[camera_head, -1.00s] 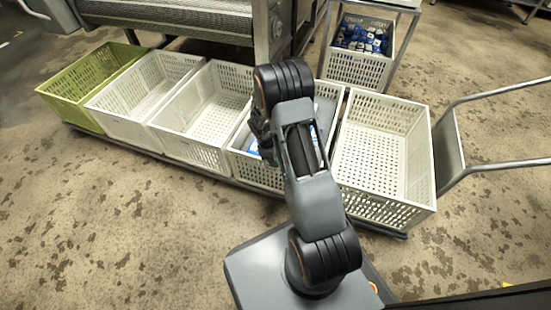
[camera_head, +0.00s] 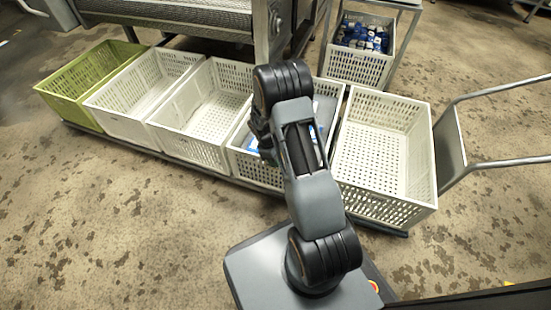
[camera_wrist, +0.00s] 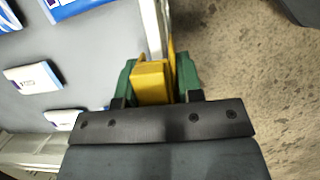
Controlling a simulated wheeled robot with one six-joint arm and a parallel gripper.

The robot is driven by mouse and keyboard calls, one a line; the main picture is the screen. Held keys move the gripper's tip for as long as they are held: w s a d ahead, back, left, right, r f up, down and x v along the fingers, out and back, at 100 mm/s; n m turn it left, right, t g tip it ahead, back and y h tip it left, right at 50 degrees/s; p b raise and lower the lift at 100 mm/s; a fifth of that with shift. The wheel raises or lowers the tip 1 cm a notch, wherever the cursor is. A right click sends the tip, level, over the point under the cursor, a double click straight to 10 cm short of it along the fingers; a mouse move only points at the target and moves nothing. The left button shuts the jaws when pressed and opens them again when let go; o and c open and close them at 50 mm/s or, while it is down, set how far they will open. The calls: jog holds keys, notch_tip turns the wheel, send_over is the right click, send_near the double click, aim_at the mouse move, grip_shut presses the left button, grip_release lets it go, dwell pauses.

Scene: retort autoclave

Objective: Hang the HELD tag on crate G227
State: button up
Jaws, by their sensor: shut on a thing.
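My gripper (camera_wrist: 152,85) has green fingers and is shut on a yellow tag (camera_wrist: 152,80) in the wrist view. The tag is at the wall of a white crate (camera_wrist: 155,25), close to the rim. I cannot tell whether it hooks over the rim or only lies beside it. No lettering on the tag is readable. In the head view this crate (camera_head: 240,160) is the second from the right in the row, partly behind my arm. The gripper is mostly hidden there. No crate number is readable, so I cannot tell which is G227.
White and blue packs (camera_wrist: 33,77) lie on a grey surface inside the crate. An empty white crate (camera_head: 425,155) stands to its right, two white crates and a green one (camera_head: 55,100) to its left. A metal handle (camera_head: 500,163) stands at the right. The front floor is open.

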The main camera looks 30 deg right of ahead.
jog(key=shift+f+b, duration=0.45)
jog(key=shift+f, duration=0.3)
jog(key=o, duration=1)
jog(key=shift+r, duration=0.1)
jog(key=p+v, duration=0.6)
jog(key=v, duration=0.7)
jog(key=shift+r, duration=0.4)
jog(key=s+a+r+m+t+p, duration=0.1)
jog(key=s+r+p, duration=0.1)
jog(key=r+p, duration=0.65)
jog(key=s+a+r+m+t+y+p, duration=0.1)
jog(key=s+a+r+m+p, duration=0.15)
jog(key=r, duration=1.05)
jog(key=s+r+m+t+p, duration=0.1)
jog(key=s+r+p, duration=0.1)
jog(key=r+p, duration=0.7)
jog(key=s+a+r+m+t+p, duration=0.1)
jog(key=s+r+p, duration=0.3)
jog(key=r, duration=0.4)
jog(key=s+a+r+m+t+y+p, duration=0.1)
jog(key=s+r+p, duration=0.3)
jog(key=r, duration=0.5)
jog(key=s+a+r+m+t+p, duration=0.1)
jog(key=s+r+p, duration=0.3)
jog(key=r, duration=0.5)
jog(key=shift+a+m+p, duration=0.55)
jog(key=shift+a+p, duration=0.2)
jog(key=shift+p, duration=0.3)
